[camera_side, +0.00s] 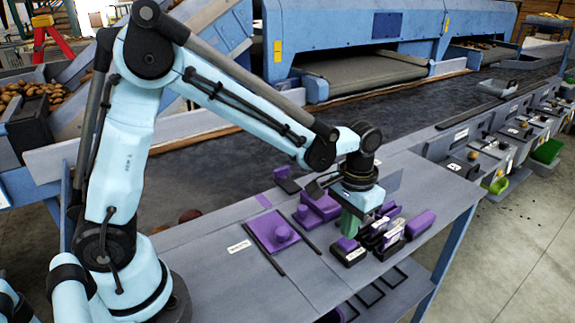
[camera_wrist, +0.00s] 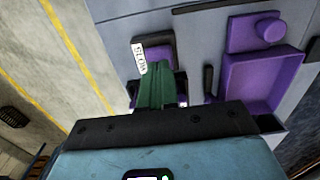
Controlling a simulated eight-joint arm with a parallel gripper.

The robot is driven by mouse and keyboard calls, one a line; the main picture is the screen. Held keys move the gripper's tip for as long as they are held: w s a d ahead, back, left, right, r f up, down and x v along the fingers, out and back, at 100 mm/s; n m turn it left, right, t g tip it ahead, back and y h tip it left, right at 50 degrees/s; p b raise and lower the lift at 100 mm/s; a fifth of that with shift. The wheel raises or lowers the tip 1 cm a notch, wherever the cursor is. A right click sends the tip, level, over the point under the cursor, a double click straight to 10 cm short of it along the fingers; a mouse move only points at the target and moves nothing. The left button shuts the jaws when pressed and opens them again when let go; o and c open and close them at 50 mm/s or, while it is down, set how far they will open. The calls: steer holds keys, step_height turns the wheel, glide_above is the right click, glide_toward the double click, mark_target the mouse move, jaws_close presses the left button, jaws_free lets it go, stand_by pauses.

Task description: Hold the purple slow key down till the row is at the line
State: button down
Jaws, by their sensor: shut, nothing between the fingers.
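The slow key (camera_wrist: 158,50) is a purple block in a black housing with a white SLOW label (camera_wrist: 138,58) beside it in the wrist view. In the side view a purple key in a black housing (camera_side: 348,252) stands at the near left of a cluster of similar keys; its label is too small to read. My gripper (camera_side: 349,224) has green fingers, shut and empty, pointing down just over that key. In the wrist view the fingers (camera_wrist: 152,72) overlap the key's near side. Whether they touch or press it I cannot tell. I cannot make out the row or the line.
More purple keys (camera_side: 420,224) stand close on the right. A purple plate with a round knob (camera_side: 283,232) lies to the left, between thin black bars (camera_side: 265,258). The dark belt (camera_side: 400,105) runs behind the grey bench. The bench's front left is clear.

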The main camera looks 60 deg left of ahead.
steer(key=shift+f, duration=0.15)
steer(key=shift+f, duration=0.35)
steer(key=shift+f, duration=0.6)
stand_by(1.8)
steer(key=shift+r, duration=3.55)
